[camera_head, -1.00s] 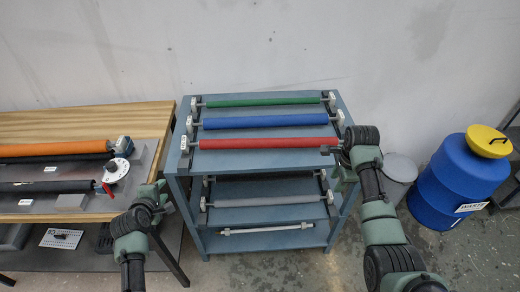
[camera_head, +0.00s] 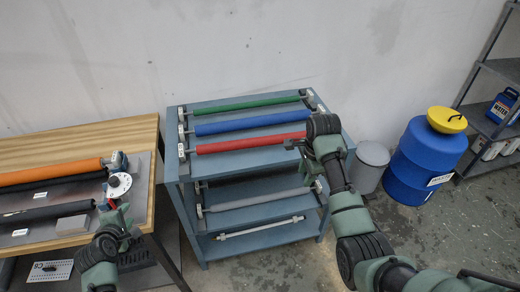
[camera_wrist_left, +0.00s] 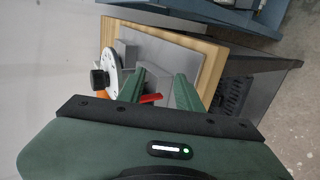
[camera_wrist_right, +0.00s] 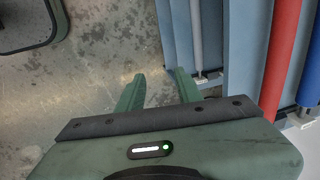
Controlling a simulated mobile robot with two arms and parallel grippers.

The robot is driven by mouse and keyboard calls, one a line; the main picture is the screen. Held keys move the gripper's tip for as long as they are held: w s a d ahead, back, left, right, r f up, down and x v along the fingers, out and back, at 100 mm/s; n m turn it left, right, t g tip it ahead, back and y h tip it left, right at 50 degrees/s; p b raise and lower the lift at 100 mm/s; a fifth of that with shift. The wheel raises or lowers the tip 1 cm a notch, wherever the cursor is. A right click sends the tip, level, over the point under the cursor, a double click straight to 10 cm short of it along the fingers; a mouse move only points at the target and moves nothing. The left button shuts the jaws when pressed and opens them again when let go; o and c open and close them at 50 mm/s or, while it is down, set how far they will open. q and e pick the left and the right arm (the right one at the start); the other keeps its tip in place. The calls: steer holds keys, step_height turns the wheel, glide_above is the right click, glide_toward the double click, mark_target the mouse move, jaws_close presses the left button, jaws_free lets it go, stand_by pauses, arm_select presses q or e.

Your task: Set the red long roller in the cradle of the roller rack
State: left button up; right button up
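The red long roller (camera_head: 250,143) lies across the front of the top shelf of the blue roller rack (camera_head: 185,205). Its left end is at a white bracket; its right end is hidden behind my right arm in the head view. The roller also shows in the right wrist view (camera_wrist_right: 282,55), right of the fingers and apart from them. My right gripper (camera_head: 293,143) is near the roller's right end, open and empty, fingers over bare floor (camera_wrist_right: 155,88). My left gripper (camera_head: 112,207) is by the bench's right end, open, with a red lever (camera_wrist_left: 151,98) seen between its fingers (camera_wrist_left: 160,85).
A blue roller (camera_head: 240,123) and a green roller (camera_head: 245,103) lie behind the red one. A grey roller (camera_head: 255,200) is on the shelf below. The wooden bench (camera_head: 138,140) with a machine stands left. A blue drum (camera_head: 415,165) and grey bin (camera_head: 370,165) stand right.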

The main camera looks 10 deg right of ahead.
step_height(320, 180, up, 8)
steer(key=s, duration=0.1)
steer(key=shift+s+d+r, duration=0.2)
steer(key=shift+s+d, duration=0.05)
steer(key=shift+d, duration=0.1)
steer(key=shift+a, duration=0.1)
